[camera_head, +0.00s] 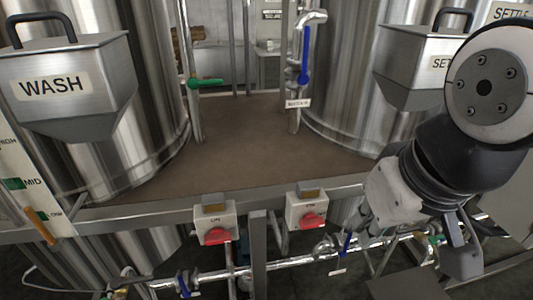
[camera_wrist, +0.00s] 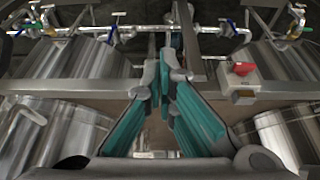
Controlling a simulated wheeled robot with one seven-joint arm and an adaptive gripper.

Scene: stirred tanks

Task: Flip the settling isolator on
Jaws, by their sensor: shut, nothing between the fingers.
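Two isolator boxes sit on the front rail in the head view, each with a red handle and a small label too blurred to read. The left box (camera_head: 215,222) is nearer the WASH tank. The right box (camera_head: 306,209) is nearer the SETTLE side, its handle lying roughly sideways. My gripper (camera_head: 362,228) is to the right of the right box, apart from it. In the wrist view my gripper (camera_wrist: 162,58) has its teal-padded fingers shut and empty. One box (camera_wrist: 240,82) with a red handle shows to their right there; I cannot tell which one.
The WASH hopper (camera_head: 68,85) hangs at the left and a SETTLE hopper (camera_head: 418,65) at the right, close to my arm. Pipes with a blue-handled valve (camera_head: 347,243) run below the rail (camera_head: 140,210). The brown deck (camera_head: 250,150) is clear.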

